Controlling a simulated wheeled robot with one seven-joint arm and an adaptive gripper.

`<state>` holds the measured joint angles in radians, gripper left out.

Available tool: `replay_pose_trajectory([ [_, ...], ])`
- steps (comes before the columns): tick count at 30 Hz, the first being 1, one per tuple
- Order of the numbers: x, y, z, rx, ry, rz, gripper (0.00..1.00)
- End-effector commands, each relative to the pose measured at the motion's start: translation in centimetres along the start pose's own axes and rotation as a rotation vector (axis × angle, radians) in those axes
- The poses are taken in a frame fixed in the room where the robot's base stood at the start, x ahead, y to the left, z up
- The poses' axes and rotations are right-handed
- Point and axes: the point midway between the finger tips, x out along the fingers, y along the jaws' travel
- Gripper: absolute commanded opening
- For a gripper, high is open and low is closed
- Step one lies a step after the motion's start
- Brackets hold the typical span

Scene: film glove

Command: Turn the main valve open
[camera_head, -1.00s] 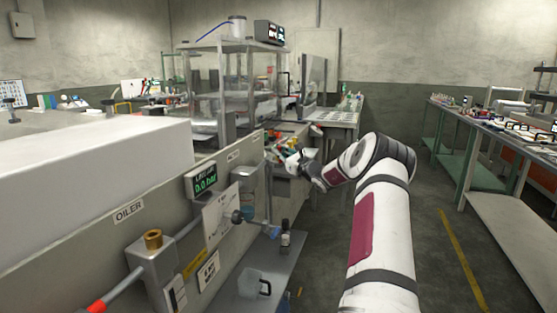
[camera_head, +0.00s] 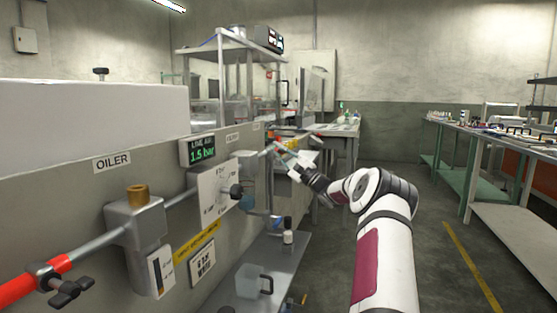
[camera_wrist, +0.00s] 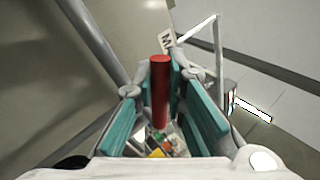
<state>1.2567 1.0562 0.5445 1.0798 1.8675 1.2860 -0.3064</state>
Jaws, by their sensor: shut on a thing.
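In the wrist view, the red handle (camera_wrist: 159,92), which I take to be the main valve's lever, stands between the teal-padded fingers of my gripper (camera_wrist: 176,95). My gripper is shut on it. In the head view my gripper (camera_head: 283,156) is at the far end of the panel, with a small red-orange part (camera_head: 279,146) at its fingertips. The valve body is hidden or too small to make out. The line display (camera_head: 203,150) on the panel reads 1.5 bar in green.
The oiler unit (camera_head: 137,228) and a red pipe end with a black knob (camera_head: 63,285) are at the near left. A shelf (camera_head: 265,265) below the panel holds a clear jug (camera_head: 252,281) and a bottle (camera_head: 288,230). The floor to the right is clear up to the green-legged bench (camera_head: 478,160).

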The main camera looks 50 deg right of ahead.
Motion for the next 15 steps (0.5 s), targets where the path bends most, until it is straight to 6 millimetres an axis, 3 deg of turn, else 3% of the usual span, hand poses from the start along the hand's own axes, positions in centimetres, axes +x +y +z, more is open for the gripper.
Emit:
replay_pose_trajectory([
  [15, -1.0, 1.7, -0.4, -0.282, -0.188, 0.002, 0.00],
])
